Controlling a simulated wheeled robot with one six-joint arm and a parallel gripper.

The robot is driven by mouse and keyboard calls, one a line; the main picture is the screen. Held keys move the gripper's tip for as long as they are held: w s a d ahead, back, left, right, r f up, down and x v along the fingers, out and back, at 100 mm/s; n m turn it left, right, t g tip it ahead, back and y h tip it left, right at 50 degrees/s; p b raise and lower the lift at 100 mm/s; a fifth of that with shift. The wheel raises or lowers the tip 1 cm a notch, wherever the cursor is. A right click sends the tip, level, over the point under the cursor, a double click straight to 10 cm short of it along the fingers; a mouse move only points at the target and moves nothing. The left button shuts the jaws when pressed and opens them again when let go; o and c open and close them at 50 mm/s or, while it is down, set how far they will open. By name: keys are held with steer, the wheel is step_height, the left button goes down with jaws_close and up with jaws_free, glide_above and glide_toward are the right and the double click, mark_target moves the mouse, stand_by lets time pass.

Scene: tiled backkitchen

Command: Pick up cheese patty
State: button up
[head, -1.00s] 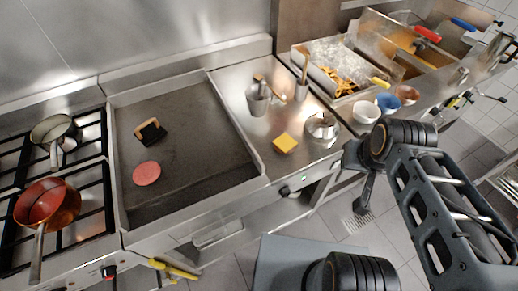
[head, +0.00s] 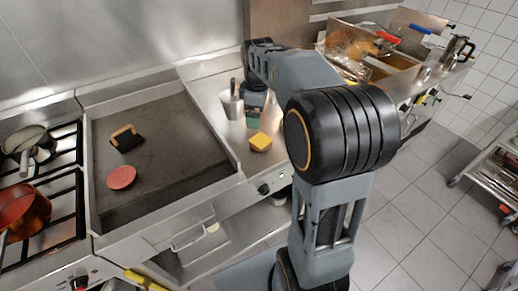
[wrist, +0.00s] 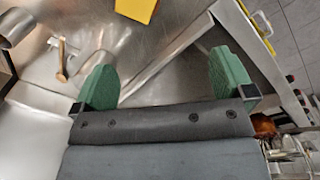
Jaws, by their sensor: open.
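The cheese patty (head: 260,142), a yellow square block, lies on the steel counter right of the griddle in the head view. It also shows at the top edge of the wrist view (wrist: 137,8), cut off by the frame. My gripper (wrist: 163,78) is open and empty, with its two green fingers spread wide. In the head view my gripper (head: 253,118) is behind the cheese patty, over the counter. My arm hides part of the counter to the right.
A metal container (head: 231,104) stands close left of my gripper. Pans sit on the stove at the left. Fryers (head: 375,62) are at the back right.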

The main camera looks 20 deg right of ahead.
steer(key=w+d+f+n+b, duration=0.1)
steer(key=w+d+f+n, duration=0.2)
steer(key=w+f, duration=0.1)
steer(key=g, duration=0.1)
glide_above(259, 141)
steer(key=shift+n, duration=0.3)
step_height(259, 141, down, 8)
steer(key=shift+d+r, duration=0.1)
steer(key=shift+f+p, duration=0.4)
steer(key=shift+f, duration=2.8)
steer(key=shift+c, duration=0.4)
steer(key=c, duration=0.6)
steer(key=shift+r, duration=0.15)
steer(key=shift+c, duration=0.2)
